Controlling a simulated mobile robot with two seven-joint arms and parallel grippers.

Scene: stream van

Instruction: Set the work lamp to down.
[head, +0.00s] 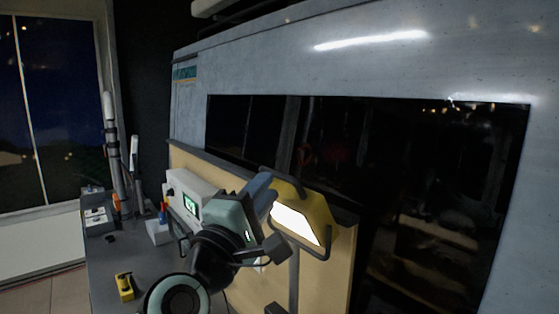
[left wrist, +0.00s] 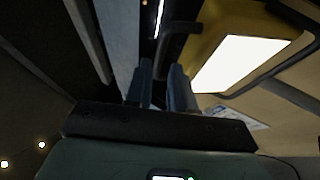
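The work lamp (head: 319,210) is yellow with a lit white panel and a dark tubular frame. It stands at a dark post by the tan board, its panel tilted in the head view. It also shows at the upper right of the left wrist view (left wrist: 205,38). My left gripper (head: 265,184) is at the lamp's left side. In the left wrist view its two blue-grey fingers (left wrist: 160,75) are close together, with the dark frame bar between their tips. They appear shut on that bar; the contact itself is dark. My right gripper is not in view.
A grey desk (head: 120,262) runs along the left, with a yellow device (head: 124,286) and a white box with a green screen (head: 190,204). The tan board (head: 338,270) stands behind the lamp. A dark window (head: 400,190) fills the wall at right.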

